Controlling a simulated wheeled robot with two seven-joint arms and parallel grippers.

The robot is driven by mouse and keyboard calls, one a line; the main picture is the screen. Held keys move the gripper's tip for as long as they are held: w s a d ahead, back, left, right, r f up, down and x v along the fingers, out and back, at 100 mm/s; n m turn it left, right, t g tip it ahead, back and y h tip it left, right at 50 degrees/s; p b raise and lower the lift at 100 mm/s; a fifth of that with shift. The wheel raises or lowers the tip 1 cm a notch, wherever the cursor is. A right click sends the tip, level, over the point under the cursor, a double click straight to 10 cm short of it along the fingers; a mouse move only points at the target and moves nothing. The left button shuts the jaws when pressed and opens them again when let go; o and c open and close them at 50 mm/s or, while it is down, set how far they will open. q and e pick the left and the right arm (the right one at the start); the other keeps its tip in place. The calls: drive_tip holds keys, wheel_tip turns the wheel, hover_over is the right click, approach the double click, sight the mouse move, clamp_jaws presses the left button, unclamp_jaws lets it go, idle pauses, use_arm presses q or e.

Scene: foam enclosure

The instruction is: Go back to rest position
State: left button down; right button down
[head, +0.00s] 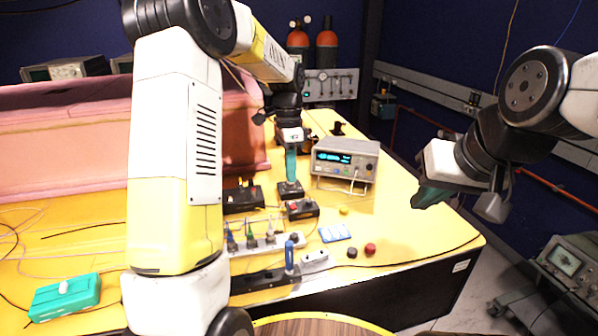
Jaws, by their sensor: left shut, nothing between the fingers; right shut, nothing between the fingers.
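My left gripper (290,165) points down over the yellow table, with its teal fingers shut and empty. Its fingertips are just above or touching a small dark box (290,191); I cannot tell which. My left arm rises at the left and reaches across to the middle of the picture. My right gripper (425,198) is shut and empty, held out over the table's right side, with its teal fingers pointing left and down.
The yellow table (405,245) holds a grey bench meter (345,160), a power strip (265,247), a teal box (65,297) and small knobs. A pink foam enclosure (60,140) stands at the back left. An instrument cart (565,265) stands at the right.

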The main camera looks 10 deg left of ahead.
use_arm(q)
drive_tip(key=shift+r, duration=0.1)
drive_tip(key=s+a+r+n+t, duration=0.2)
drive_tip(key=s+r+n+t, duration=0.3)
drive_tip(key=s+r, duration=0.65)
drive_tip(key=s+n+t+h, duration=0.1)
drive_tip(key=s+n, duration=0.6)
drive_tip(key=s, duration=0.7)
drive_tip(key=shift+f+n+t+h, duration=0.15)
drive_tip(key=shift+n+t+h, duration=0.2)
drive_tip(key=shift+t, duration=0.25)
drive_tip(key=shift+a, duration=0.1)
